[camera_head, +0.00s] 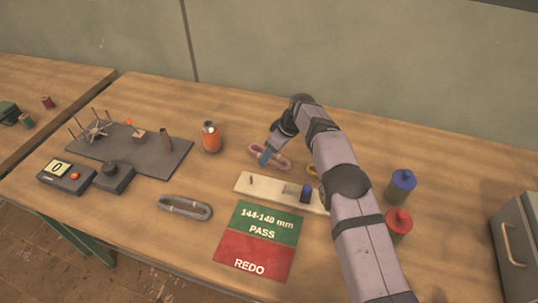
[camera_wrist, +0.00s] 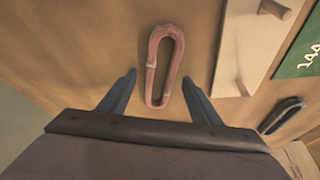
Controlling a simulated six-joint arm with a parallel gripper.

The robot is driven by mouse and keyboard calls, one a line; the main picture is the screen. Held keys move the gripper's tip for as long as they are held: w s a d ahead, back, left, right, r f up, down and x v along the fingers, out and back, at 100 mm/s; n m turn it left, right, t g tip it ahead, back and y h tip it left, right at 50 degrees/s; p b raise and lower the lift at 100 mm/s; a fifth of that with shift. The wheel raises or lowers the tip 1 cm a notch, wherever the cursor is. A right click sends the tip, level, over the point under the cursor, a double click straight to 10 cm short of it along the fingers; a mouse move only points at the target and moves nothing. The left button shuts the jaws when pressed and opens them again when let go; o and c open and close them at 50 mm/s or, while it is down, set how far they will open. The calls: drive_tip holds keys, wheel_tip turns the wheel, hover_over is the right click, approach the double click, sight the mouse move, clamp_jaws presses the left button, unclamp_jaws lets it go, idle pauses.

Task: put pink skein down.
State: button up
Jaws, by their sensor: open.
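The pink skein (camera_head: 272,156) lies flat on the wooden table, behind the pale wooden board. In the wrist view the pink skein (camera_wrist: 162,68) is a long closed loop. Clear gaps show between the fingers and the skein.
A pale board (camera_head: 262,185) with a blue piece lies in front. Bare table lies behind the skein.

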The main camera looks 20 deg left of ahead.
drive_tip(key=shift+f, duration=0.1)
drive_tip(key=c, duration=1.2)
wheel_tip(320, 180, up, 10)
drive_tip(key=p, duration=0.1)
